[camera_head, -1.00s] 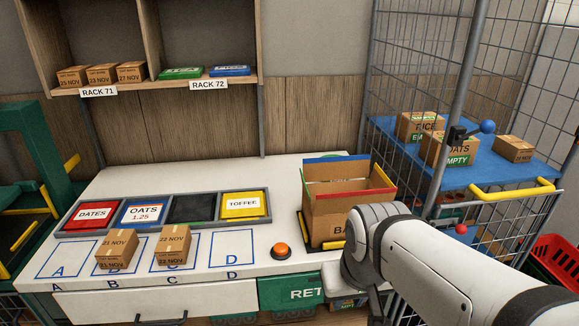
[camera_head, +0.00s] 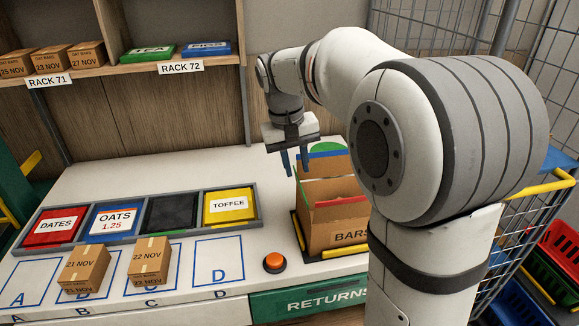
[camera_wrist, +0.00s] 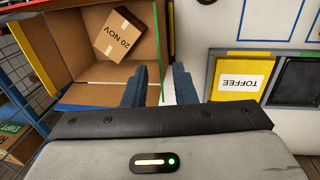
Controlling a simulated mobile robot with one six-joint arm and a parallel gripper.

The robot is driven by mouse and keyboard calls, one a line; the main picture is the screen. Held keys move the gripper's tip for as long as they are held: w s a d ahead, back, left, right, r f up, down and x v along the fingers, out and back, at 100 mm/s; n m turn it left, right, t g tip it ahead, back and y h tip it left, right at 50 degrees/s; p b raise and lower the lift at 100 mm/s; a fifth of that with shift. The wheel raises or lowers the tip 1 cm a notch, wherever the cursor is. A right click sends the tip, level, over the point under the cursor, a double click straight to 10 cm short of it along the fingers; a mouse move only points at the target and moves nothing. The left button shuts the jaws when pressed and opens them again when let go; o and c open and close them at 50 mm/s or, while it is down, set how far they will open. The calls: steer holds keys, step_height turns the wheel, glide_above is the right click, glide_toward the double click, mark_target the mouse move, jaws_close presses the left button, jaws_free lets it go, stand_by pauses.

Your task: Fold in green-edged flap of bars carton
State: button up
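The open bars carton (camera_head: 340,232) stands upright on the counter, with a blue-edged flap up at its back and a red edge towards the front. The wrist view shows its inside (camera_wrist: 75,62), with a small box marked 20 NOV (camera_wrist: 118,33) in it. My gripper (camera_head: 295,162) points down at the carton's left side, its fingers apart. In the wrist view its fingers (camera_wrist: 159,85) appear on either side of the carton's edge, with nothing visibly held. A thin green line shows along that edge; the flap's exact angle and any contact are unclear.
An orange button (camera_head: 275,262) stands left of the carton. Trays of dates, oats and toffee (camera_head: 229,206) lie further left, with dated boxes (camera_head: 150,260) in front. A wire cage (camera_head: 445,40) stands at the right. Bare counter lies behind the trays.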

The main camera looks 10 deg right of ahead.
mark_target(300, 185)
steer(key=f, duration=0.2)
steer(key=d+f, duration=0.1)
steer(key=f, duration=0.2)
steer(key=w+f, duration=0.1)
steer(key=f, duration=0.1)
steer(key=shift+d+f, duration=0.2)
steer(key=shift+f, duration=0.05)
steer(key=shift+c, duration=0.5)
jaws_close()
